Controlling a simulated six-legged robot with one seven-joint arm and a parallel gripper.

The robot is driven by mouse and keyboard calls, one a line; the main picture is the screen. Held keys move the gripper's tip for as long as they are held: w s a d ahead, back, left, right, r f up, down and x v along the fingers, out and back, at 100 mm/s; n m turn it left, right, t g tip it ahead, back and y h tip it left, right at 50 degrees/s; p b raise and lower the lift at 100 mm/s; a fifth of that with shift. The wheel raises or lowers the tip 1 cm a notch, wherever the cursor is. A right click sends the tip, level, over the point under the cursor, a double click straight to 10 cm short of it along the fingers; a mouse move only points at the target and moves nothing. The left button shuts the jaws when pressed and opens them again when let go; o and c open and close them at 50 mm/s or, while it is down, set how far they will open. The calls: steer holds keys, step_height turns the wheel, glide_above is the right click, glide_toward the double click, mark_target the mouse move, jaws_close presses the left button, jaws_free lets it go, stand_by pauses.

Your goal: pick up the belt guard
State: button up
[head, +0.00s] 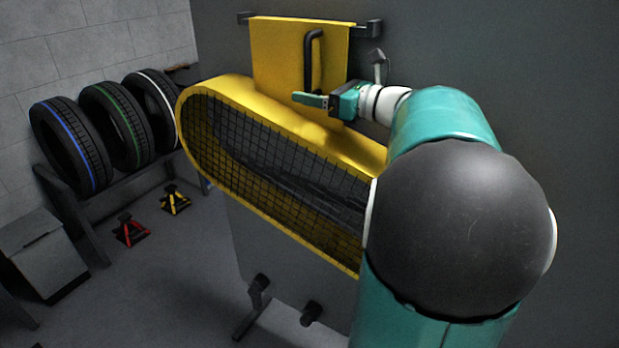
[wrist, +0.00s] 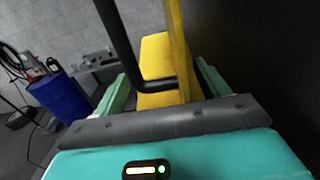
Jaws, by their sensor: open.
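The belt guard (head: 215,92) is a long yellow shell with a dark mesh face, tilted down to the right in the head view. A yellow upright plate (head: 275,58) with a black bar handle (head: 310,62) rises at its top. My gripper (head: 312,101) is open at the handle's lower end. In the wrist view, its teal fingers (wrist: 163,75) stand on either side of the black handle (wrist: 122,50) and the yellow plate (wrist: 178,50), with gaps showing. My arm hides the guard's right end.
A dark rail (head: 366,28) runs along the plate's top against a grey wall. Several tyres (head: 68,148) stand on a rack at left. Red (head: 130,230) and yellow (head: 174,199) stands are on the floor.

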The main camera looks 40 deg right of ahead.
jaws_close()
steer(key=shift+r, duration=0.1)
steer(key=shift+r, duration=0.15)
stand_by(0.3)
